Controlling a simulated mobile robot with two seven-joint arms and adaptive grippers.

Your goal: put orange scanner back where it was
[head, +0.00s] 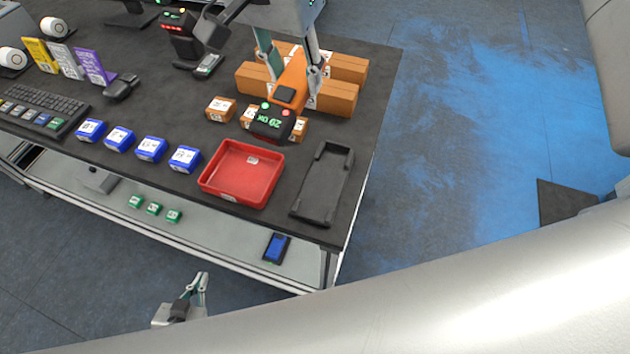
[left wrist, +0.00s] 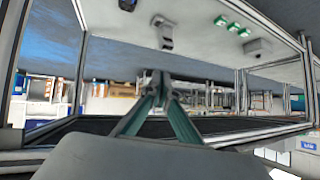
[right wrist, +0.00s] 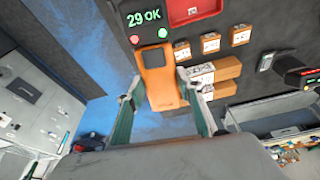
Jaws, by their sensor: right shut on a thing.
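The orange scanner (head: 292,92) has a black head with a lit display reading "29 OK". My right gripper (head: 291,80) is shut on its orange handle, above the right part of the dark table. In the right wrist view the scanner (right wrist: 161,85) sits between my right fingers (right wrist: 162,98), its display away from my palm. A black, shallow, open tray-like holder (head: 318,192) lies empty at the table's front right. My left gripper (head: 196,283) hangs empty in front of the table, low down; its fingertips meet in the left wrist view (left wrist: 163,82).
A red tray (head: 207,180) stands left of the black holder. Cardboard boxes (head: 338,97) lie behind and under the scanner, with small orange boxes (head: 220,109) nearby. Several blue boxes (head: 151,149) line the front. Another black scanner (head: 180,35) stands at the back.

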